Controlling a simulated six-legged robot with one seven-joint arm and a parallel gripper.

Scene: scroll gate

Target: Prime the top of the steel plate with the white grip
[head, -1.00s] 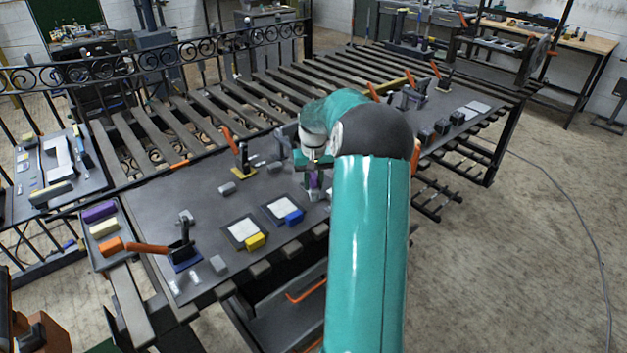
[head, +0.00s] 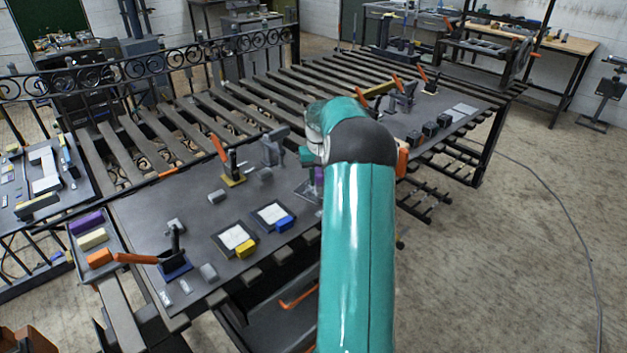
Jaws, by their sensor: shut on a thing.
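My gripper (head: 308,157) is at the far end of my teal arm, low over the dark bench top (head: 195,225). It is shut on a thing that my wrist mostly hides. A small purple patch (head: 318,178) shows just below it; I cannot tell whether it is held. A white or cream block (head: 92,238) lies in the side tray between a purple and an orange block; I cannot tell whether it is the white grip. Several grey pieces lie on the bench, and I cannot tell which is the steel plate.
Two framed white pads (head: 233,237) lie mid-bench, with a yellow block (head: 246,248) and a blue block (head: 285,222) beside them. Orange-handled clamps (head: 172,263) stand along the bench. A grey upright fixture (head: 273,148) stands left of my gripper. A slatted rack (head: 230,110) lies behind.

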